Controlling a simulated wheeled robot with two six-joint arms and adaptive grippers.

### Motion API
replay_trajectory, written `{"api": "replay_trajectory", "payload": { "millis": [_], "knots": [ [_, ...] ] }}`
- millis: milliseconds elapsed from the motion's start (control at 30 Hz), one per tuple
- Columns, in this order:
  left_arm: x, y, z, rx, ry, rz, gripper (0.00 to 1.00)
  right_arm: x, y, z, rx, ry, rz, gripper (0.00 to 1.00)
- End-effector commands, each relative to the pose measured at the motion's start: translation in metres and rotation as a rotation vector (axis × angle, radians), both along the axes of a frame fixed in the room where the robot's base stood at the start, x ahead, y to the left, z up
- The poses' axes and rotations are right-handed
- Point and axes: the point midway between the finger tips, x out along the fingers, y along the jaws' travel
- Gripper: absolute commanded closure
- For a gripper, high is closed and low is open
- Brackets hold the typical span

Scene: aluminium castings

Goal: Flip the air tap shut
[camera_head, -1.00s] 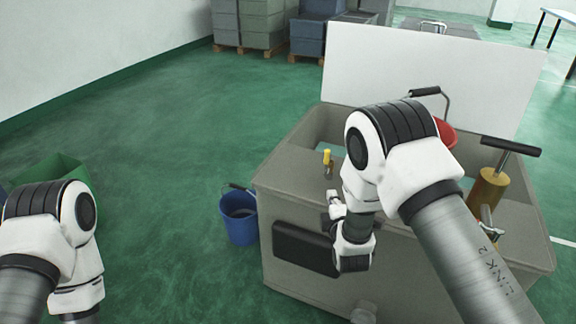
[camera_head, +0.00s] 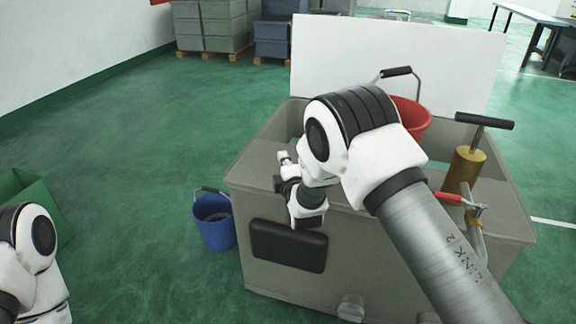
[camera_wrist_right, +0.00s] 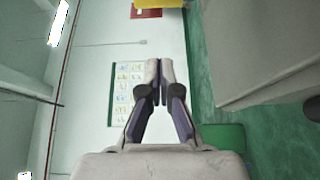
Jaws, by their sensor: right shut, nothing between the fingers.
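My right gripper (camera_head: 284,157) is at the tank's near left edge, shut and empty. It also shows in the right wrist view (camera_wrist_right: 160,64), its two fingertips together. A small yellow piece (camera_wrist_right: 160,3) is cut off at the top of the wrist view, beyond the fingertips and apart from them; it may be the air tap's handle. It does not show in the head view now, where my right arm covers part of the tank. A red lever (camera_head: 449,196) on a metal fitting (camera_head: 474,212) stands at the tank's right. My left arm shows at the left edge, but its gripper does not.
The grey tank (camera_head: 262,195) has a raised white lid (camera_head: 400,58) behind it. A red bucket (camera_head: 412,116) and a brass pump with a black T-handle (camera_head: 484,121) stand at the tank. A blue bucket (camera_head: 214,222) stands on the open green floor at its left.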

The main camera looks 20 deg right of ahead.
Motion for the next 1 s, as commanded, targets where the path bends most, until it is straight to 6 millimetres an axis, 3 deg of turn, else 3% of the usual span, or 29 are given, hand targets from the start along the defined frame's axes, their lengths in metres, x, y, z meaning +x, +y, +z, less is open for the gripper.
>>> {"api": "replay_trajectory", "payload": {
  "millis": [233,333,500,1000],
  "knots": [
    [0.0,0.0,-0.006,0.0,0.0,0.0,1.0,0.054,-0.004,-0.001,0.002,-0.003,-0.002,1.0],
    [0.0,0.0,-0.005,0.0,0.0,0.0,1.0,0.043,-0.025,0.0,0.001,0.002,-0.005,1.0],
    [0.0,0.0,-0.005,0.0,0.0,0.0,1.0,0.036,-0.039,0.0,0.0,0.0,-0.001,1.0],
    [0.0,0.0,-0.007,0.0,0.0,0.0,1.0,0.034,-0.041,-0.001,0.011,-0.007,-0.001,1.0]
  ]
}}
